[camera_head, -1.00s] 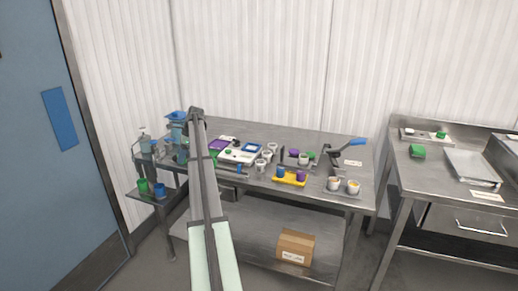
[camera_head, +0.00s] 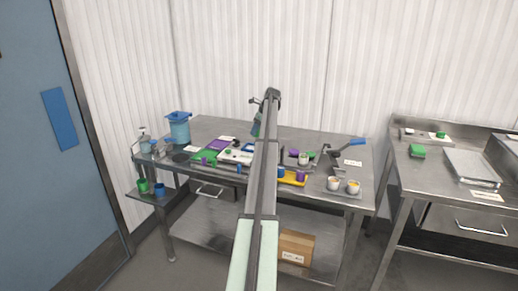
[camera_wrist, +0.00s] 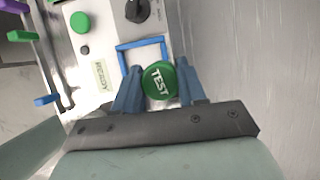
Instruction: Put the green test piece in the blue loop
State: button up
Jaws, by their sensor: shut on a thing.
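The green test piece (camera_wrist: 159,82), a round disc marked TEST, is between the blue fingers of my gripper (camera_wrist: 158,88) in the wrist view. My gripper is shut on it. The blue loop (camera_wrist: 140,47), a square blue frame on a white panel, lies just beyond the piece. The piece overlaps the loop's near side in the picture; its height above the panel cannot be told. In the head view part of the loop (camera_head: 248,148) shows beside my arm, and the fingers (camera_head: 257,125) are partly hidden behind it.
The white panel (camera_wrist: 98,50) also has a green button (camera_wrist: 80,22), a black knob (camera_wrist: 137,10) and a READY label. Bare metal table (camera_wrist: 240,60) lies to the right in the wrist view.

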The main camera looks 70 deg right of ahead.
jog(key=s+d+r+m+h, duration=0.1)
jog(key=s+d+m, duration=0.1)
jog(key=s+d, duration=0.75)
jog(key=f, duration=0.3)
jog(key=s+f, duration=0.1)
jog(key=f, duration=0.2)
jog(key=s+a+f, duration=0.1)
jog(key=f, duration=0.3)
jog(key=shift+a, duration=0.1)
jog(key=shift+f, duration=0.1)
jog(key=o, duration=1.1)
jog(key=shift+c, duration=0.2)
jog(key=v, duration=1.1)
jog(key=shift+o, duration=0.5)
jog(key=shift+s+a+r, duration=0.1)
jog(key=shift+s+r, duration=0.1)
jog(key=shift+r, duration=0.45)
